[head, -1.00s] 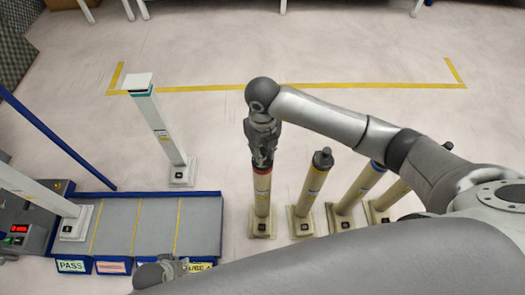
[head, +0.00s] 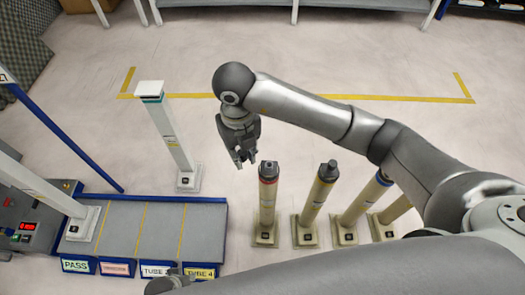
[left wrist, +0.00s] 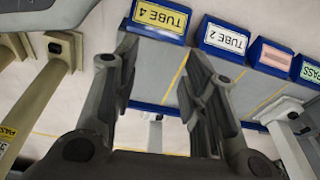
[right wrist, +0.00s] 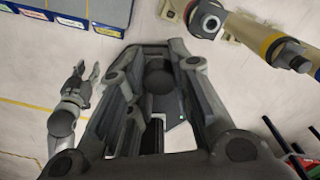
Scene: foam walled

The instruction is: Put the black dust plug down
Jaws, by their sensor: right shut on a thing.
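My right gripper (head: 243,160) is above the floor, apart from and to the upper left of the red-banded tube (head: 267,205). It is shut on the black dust plug. A dark rounded piece, apparently the plug (right wrist: 158,78), shows between its fingers in the right wrist view; in the head view the plug is hard to make out. The red-banded tube stands upright, its dark top clear of the gripper. My left gripper (head: 172,283) is low near the front of the tray; in the left wrist view its fingers (left wrist: 158,62) are apart with nothing between them.
Several other banded tubes (head: 318,205) stand right of the red-banded one. A white post (head: 172,135) stands behind the tray. The floor beyond is clear.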

